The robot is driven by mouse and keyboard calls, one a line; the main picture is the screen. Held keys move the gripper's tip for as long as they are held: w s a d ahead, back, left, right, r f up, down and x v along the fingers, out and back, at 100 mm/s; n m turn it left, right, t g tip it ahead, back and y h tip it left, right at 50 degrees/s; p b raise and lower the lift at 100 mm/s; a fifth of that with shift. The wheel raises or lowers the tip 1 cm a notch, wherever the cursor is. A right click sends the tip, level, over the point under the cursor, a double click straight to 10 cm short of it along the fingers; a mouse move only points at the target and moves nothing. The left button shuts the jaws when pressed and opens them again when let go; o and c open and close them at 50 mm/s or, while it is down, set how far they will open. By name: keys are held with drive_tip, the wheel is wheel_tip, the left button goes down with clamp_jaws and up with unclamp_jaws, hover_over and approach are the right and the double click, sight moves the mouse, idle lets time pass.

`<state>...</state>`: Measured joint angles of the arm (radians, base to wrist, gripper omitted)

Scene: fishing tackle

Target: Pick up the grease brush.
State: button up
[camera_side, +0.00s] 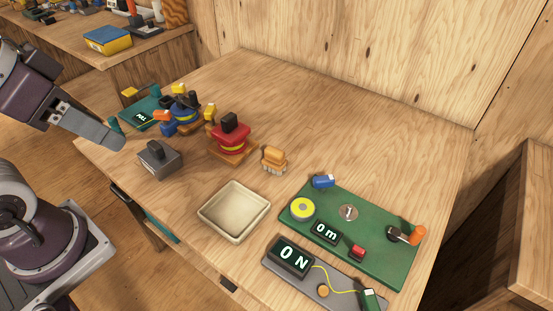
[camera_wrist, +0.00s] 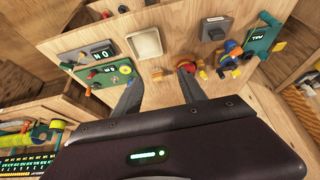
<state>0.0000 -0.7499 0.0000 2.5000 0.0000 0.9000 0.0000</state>
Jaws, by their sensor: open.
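The grease brush (camera_side: 274,158) appears to be the small block with an orange-tan wooden top and pale bristles below. It stands on the bench to the right of the red reel, beyond the cream tray. In the wrist view, a small orange-tan shape (camera_wrist: 157,73) between my fingers appears to be the same brush, farther off on the bench. My gripper (camera_wrist: 160,80) is open and empty, its two dark fingers spread apart. In the side view my gripper (camera_side: 112,137) is at the left, above the bench's left edge and well apart from the brush.
The red reel (camera_side: 231,138) stands close left of the brush. The cream tray (camera_side: 240,233) lies in front of it, and the green board (camera_side: 380,246) with mounted parts lies to the right. A grey box (camera_side: 158,160) and blue reel (camera_side: 183,110) stand left. Bench behind the brush is clear.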

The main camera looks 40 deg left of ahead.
drive_tip(key=shift+o, duration=0.4)
drive_tip(key=o, duration=0.5)
drive_tip(key=n+t, duration=0.2)
drive_tip(key=t, duration=0.4)
hover_over(270, 153)
wheel_tip(270, 153, down, 21)
drive_tip(key=shift+m+t+y, duration=0.5)
drive_tip(key=shift+m+t, duration=0.1)
drive_tip(key=shift+t, duration=0.3)
drive_tip(key=f, duration=0.4)
drive_tip(key=s+f, duration=0.1)
drive_tip(key=f, duration=0.2)
drive_tip(key=shift+s+f, duration=0.1)
drive_tip(key=x, duration=0.6)
drive_tip(key=shift+w+d+f, duration=0.3)
drive_tip(key=shift+f, duration=0.15)
